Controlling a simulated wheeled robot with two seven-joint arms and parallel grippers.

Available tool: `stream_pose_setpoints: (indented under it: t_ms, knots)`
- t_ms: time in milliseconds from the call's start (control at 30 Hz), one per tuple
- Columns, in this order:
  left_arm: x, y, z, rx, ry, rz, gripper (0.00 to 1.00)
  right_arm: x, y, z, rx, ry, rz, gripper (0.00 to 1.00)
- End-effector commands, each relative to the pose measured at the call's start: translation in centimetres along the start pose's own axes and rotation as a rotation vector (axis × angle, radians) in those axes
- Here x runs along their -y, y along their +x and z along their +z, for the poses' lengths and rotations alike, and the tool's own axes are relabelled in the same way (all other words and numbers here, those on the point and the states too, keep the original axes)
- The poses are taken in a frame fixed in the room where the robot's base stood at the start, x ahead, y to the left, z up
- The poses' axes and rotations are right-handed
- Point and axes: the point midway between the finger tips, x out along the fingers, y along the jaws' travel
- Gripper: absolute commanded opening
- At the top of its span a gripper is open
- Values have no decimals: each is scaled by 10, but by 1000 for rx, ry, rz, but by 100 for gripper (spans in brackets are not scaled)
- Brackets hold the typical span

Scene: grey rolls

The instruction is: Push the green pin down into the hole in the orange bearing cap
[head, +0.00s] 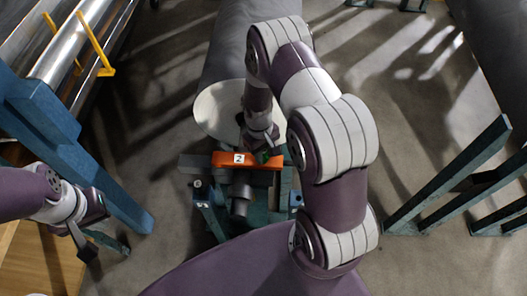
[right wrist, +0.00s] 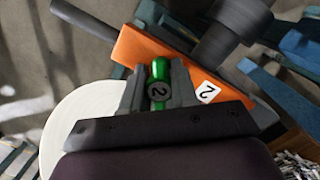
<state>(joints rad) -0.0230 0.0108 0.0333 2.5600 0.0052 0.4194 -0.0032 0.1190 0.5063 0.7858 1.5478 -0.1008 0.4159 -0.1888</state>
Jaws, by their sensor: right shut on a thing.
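The orange bearing cap (head: 261,161) sits across the dark shaft end in front of the large grey roll, with a white label "2" on it. In the right wrist view the cap (right wrist: 148,52) lies just beyond my fingertips. The hole and the pin's tip are hidden, so I cannot tell whether the pin is in the hole. My left gripper (head: 88,240) is far left, away from the cap; its jaw opening is unclear.
The grey roll (head: 237,55) has a pale round end face (head: 212,108) behind the cap. A teal stand (head: 220,222) carries the shaft. A blue beam (head: 95,160) is near my left gripper. Teal rails (head: 450,180) stand at right, with open floor between.

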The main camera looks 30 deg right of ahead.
Motion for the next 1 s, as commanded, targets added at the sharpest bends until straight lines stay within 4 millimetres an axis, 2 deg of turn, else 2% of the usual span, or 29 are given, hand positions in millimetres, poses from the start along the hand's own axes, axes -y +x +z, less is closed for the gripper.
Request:
stream_pose_setpoints:
  t_ms: [33, 67, 133, 367, 467, 800, 1000]
  knots:
    - [0, 0, 0, 0, 0, 0, 0, 0, 0, 0, 0, 0, 0, 0]
    - [0, 0, 0, 0, 0, 0, 0, 0, 0, 0, 0, 0, 0, 35]
    - [0, 0, 0, 0, 0, 0, 0, 0, 0, 0, 1, 0, 0, 58]
    - [0, 0, 0, 0, 0, 0, 0, 0, -1, 0, -1, 0, 0, 58]
    - [0, -2, 0, 0, 0, 0, 0, 0, -11, -1, -3, -1, 1, 58]
    - [0, -9, -1, 0, 0, 0, 0, 0, -98, -1, -4, 0, 1, 58]
    - [0, -11, -1, 0, 0, 0, 0, 0, -124, 0, 1, 0, 0, 58]
